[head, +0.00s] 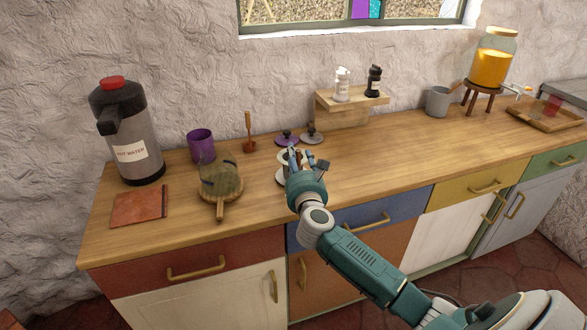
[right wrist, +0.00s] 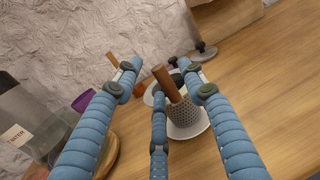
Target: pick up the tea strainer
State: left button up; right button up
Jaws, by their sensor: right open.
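The tea strainer (right wrist: 184,112) is a grey perforated cup with an upright, slightly tilted wooden handle (right wrist: 167,84). It stands at a white saucer (right wrist: 191,131) on the wooden counter; I cannot tell whether a cup is beneath it. My right gripper (right wrist: 158,75) has blue segmented fingers, spread open around and in front of the handle, with nothing clearly held. In the head view my right gripper (head: 298,160) hides most of the strainer, and only part of the saucer (head: 280,176) shows beside it. My left gripper is not in view.
A glass vessel on a round wooden board (head: 220,212), a purple cup (head: 201,146) and a hot water dispenser (head: 130,130) stand left. Two lids (head: 287,139) (head: 313,136) and a wooden-handled tool (head: 249,130) lie behind. The counter (head: 390,160) is clear to the right.

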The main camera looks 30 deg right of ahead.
jog(key=shift+x, duration=0.75)
jog(key=shift+s, duration=0.1)
jog(key=shift+c, duration=1.2)
grip_shut()
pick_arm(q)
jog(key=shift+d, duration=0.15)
